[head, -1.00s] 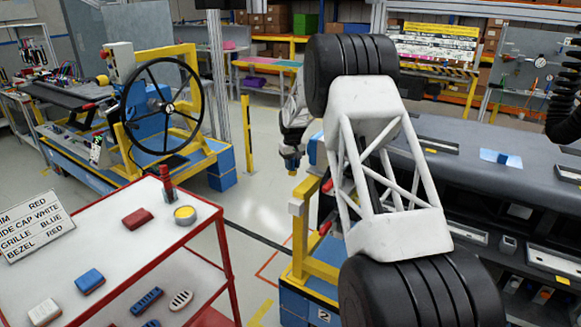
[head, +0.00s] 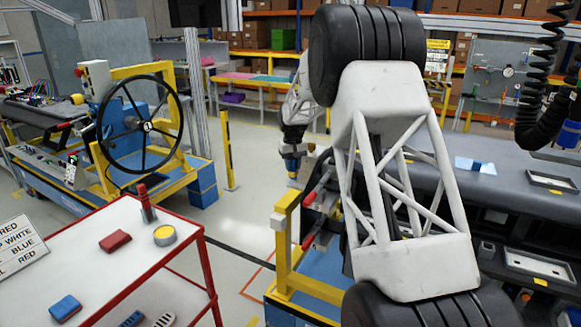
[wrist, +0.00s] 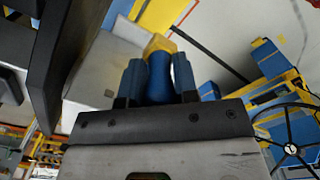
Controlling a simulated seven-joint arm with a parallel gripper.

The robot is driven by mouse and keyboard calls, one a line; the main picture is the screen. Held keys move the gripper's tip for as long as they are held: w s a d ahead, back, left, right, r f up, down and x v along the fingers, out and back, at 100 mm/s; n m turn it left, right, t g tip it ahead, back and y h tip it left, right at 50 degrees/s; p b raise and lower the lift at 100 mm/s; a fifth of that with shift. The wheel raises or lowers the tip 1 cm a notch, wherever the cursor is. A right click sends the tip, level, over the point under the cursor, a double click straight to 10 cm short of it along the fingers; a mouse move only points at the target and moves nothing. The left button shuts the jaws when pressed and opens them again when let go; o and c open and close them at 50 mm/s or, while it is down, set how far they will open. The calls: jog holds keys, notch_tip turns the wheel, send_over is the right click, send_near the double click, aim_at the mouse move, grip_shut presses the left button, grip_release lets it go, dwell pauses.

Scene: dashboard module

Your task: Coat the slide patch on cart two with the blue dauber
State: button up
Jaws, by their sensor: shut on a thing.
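The blue dauber (wrist: 157,88) is held between the two fingers of my gripper (wrist: 158,80) in the wrist view. Its yellow end points up in the picture, away from the palm. In the head view my gripper (head: 292,160) hangs beyond my arm, left of the dashboard, with the blue and yellow dauber at its lower end. Cart two (head: 327,264) has a yellow frame and blue base and is partly hidden by my arm. A pale blue patch (head: 468,162), seemingly the slide patch, lies on the dashboard top (head: 520,190). The gripper is apart from it.
A red-framed table (head: 85,255) at left holds a red block (head: 115,240), a blue block (head: 65,307), a yellow-topped tin (head: 164,235) and an upright red piece (head: 146,205). A steering-wheel cart (head: 140,130) stands behind. A black coiled hose (head: 540,100) hangs right.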

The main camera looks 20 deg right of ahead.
jog(key=shift+f, duration=0.1)
jog(key=shift+f, duration=3.5)
jog(key=shift+s+a+f, duration=0.1)
jog(key=shift+f, duration=0.2)
jog(key=shift+s+a+f, duration=0.15)
jog(key=shift+s+a, duration=0.4)
jog(key=shift+s, duration=0.05)
jog(key=shift+s+a, duration=1.85)
jog(key=shift+w+d, duration=2.55)
jog(key=shift+w, duration=0.05)
jog(key=shift+r, duration=4.05)
